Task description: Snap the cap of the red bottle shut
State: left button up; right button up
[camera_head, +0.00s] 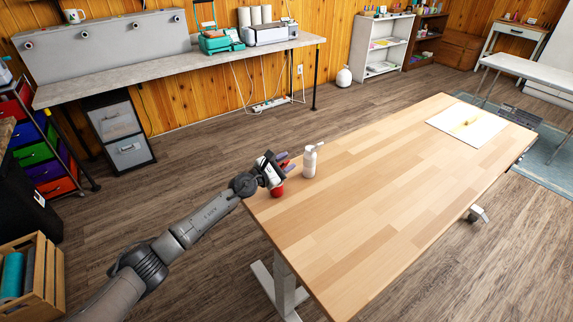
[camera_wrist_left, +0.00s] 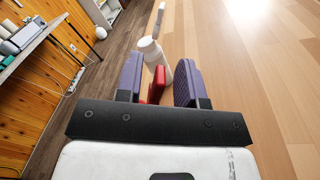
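The red bottle (camera_head: 277,190) stands at the near left corner of the wooden table, partly hidden by my left gripper (camera_head: 285,167). In the left wrist view, a red part (camera_wrist_left: 157,85) shows between the two purple fingers of this gripper (camera_wrist_left: 159,80). The fingers are apart, with the red part close to the left finger; I cannot tell if they touch it. The cap's hinge and how far it is open are hidden. My right gripper is not in view.
A white bottle (camera_head: 309,162) with a spout stands just beyond the red one and also shows in the left wrist view (camera_wrist_left: 150,50). A white sheet (camera_head: 467,125) with a yellow item lies at the table's far end. The middle of the table (camera_head: 385,185) is clear.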

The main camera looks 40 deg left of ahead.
pick_arm(q)
jog(key=shift+w, duration=0.2)
jog(key=shift+c, duration=0.2)
grip_shut()
